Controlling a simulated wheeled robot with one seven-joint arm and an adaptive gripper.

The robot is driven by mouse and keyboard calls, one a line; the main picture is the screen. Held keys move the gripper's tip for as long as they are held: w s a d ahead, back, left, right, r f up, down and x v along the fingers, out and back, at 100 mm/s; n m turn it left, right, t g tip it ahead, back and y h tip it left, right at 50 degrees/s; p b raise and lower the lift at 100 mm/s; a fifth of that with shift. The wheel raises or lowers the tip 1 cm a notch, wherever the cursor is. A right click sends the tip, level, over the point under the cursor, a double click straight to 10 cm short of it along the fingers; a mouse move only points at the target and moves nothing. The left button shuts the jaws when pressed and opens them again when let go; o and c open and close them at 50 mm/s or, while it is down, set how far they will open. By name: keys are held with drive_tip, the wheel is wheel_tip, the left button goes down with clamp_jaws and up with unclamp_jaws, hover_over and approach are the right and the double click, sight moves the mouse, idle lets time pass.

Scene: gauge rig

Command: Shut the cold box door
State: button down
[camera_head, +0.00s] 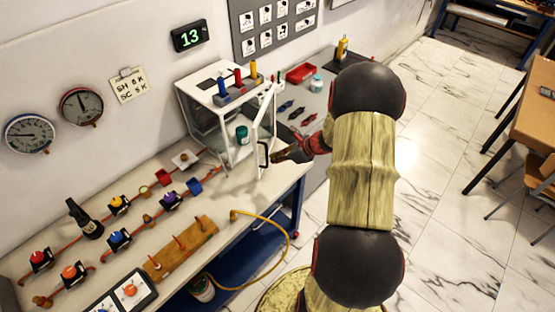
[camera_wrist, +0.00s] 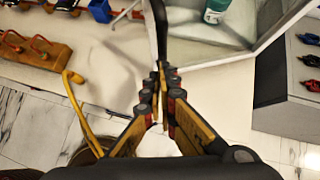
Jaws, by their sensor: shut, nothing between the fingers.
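The cold box (camera_head: 202,118) is a white-framed, clear-sided box on the bench, with a teal-lidded jar (camera_head: 242,134) inside. The jar also shows at the top of the wrist view (camera_wrist: 215,10). The cold box door (camera_head: 267,112) stands open, swung out from the box toward the bench's front edge. Its black handle (camera_head: 263,154) is on the outer part of the door. My gripper (camera_head: 277,156) is shut and empty, right beside the handle. In the wrist view my fingertips (camera_wrist: 161,70) point at the dark handle bar (camera_wrist: 159,28); whether they touch it is unclear.
Coloured bottles in a grey rack (camera_head: 238,88) stand on top of the box. A red tray (camera_head: 300,73) and several small tools lie to the right. Valves and pipes fill the bench to the left, with a wooden peg block (camera_head: 180,246) and a yellow hose (camera_head: 285,235).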

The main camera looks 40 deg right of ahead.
drive_tip(key=w+a+m+h+b, duration=0.1)
drive_tip(key=w+a+b, duration=0.2)
drive_tip(key=w+a, duration=0.5)
drive_tip(key=shift+w, duration=2)
drive_tip(key=shift+a, duration=0.1)
